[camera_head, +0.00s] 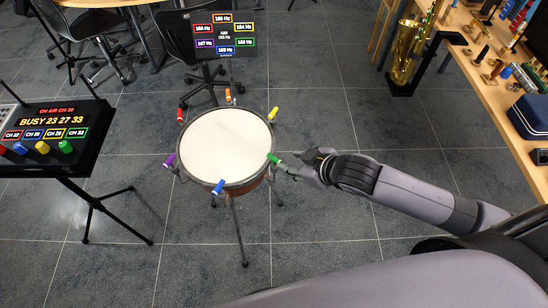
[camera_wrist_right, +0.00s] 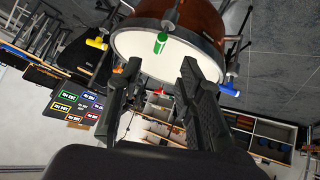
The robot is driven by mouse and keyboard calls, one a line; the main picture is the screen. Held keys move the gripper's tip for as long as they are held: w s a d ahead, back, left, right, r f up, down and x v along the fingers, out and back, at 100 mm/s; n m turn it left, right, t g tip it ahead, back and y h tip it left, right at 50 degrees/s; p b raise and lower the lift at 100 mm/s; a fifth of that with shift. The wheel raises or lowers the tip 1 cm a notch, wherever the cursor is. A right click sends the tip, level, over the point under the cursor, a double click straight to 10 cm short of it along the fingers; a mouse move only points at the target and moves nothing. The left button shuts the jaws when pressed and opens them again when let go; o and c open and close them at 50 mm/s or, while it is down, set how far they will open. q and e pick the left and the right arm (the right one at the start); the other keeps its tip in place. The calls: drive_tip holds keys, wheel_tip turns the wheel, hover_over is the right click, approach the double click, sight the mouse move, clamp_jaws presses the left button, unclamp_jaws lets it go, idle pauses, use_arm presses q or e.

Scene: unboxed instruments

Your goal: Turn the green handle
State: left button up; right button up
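The green handle (camera_head: 273,158) sticks out at the right rim of a round drum (camera_head: 226,146) with a white head. In the right wrist view the green handle (camera_wrist_right: 160,42) shows just beyond and between the two black fingertips. My right gripper (camera_head: 292,172) reaches in from the right and ends beside the green handle. In the right wrist view its fingers (camera_wrist_right: 160,66) are apart with nothing between them. I cannot tell if a fingertip touches the handle. My left gripper is in neither view.
Around the drum rim are blue (camera_head: 218,187), purple (camera_head: 169,160), red (camera_head: 180,114), orange (camera_head: 228,95) and yellow (camera_head: 273,113) handles. A display (camera_head: 224,36) stands behind the drum. A button console (camera_head: 48,135) stands left. A wooden table (camera_head: 492,88) is at right. The floor between is clear.

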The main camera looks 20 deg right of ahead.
sight(275, 159)
drive_tip(key=x, duration=1.1)
drive_tip(key=shift+w+a+f, duration=0.1)
drive_tip(key=shift+c, duration=0.4)
clamp_jaws()
